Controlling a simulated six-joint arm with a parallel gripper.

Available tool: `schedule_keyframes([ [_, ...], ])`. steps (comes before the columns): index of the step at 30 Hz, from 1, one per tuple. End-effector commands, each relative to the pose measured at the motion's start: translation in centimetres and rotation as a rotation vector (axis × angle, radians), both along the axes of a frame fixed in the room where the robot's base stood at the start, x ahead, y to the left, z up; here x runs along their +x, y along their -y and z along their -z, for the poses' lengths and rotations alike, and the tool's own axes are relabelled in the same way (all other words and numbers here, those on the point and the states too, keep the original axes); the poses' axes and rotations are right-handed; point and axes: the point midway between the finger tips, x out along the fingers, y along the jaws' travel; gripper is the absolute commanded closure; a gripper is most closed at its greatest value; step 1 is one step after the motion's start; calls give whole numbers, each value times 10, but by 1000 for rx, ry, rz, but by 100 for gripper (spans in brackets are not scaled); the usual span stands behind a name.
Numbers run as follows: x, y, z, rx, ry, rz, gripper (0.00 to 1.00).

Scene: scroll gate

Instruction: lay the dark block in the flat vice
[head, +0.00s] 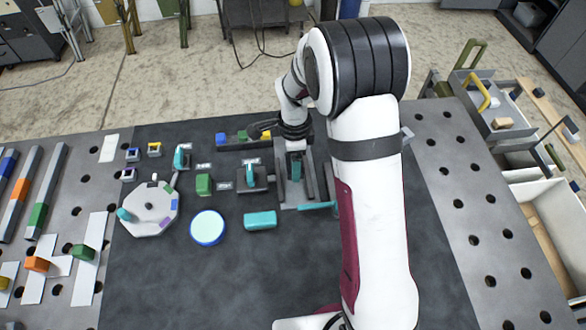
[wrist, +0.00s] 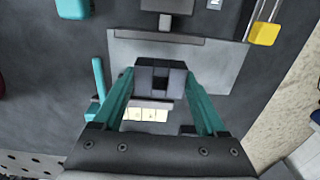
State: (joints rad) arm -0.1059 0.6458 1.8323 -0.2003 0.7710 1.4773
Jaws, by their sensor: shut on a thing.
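My gripper (wrist: 160,80) has two teal fingers and is shut on the dark block (wrist: 147,77), which sits between the fingertips in the wrist view. The flat vice (wrist: 215,65) is a grey plate with a raised bar along its far side, beneath and around the held block in the picture. A teal handle (wrist: 98,78) stands at its left. In the head view my gripper (head: 296,170) is over the grey vice (head: 315,180), partly hidden by my arm. I cannot tell whether the block touches the vice.
To the left are a teal block (head: 260,220), a round pale-blue disc (head: 208,228), a green block (head: 204,185) and an octagonal plate (head: 150,212). The front of the dark mat (head: 200,285) is clear.

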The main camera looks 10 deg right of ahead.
Motion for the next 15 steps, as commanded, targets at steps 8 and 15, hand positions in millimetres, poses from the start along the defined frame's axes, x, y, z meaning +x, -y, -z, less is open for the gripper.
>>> schedule_keyframes([
  [8,2,-3,41,1,1,1,100],
  [15,2,-3,42,1,2,0,100],
])
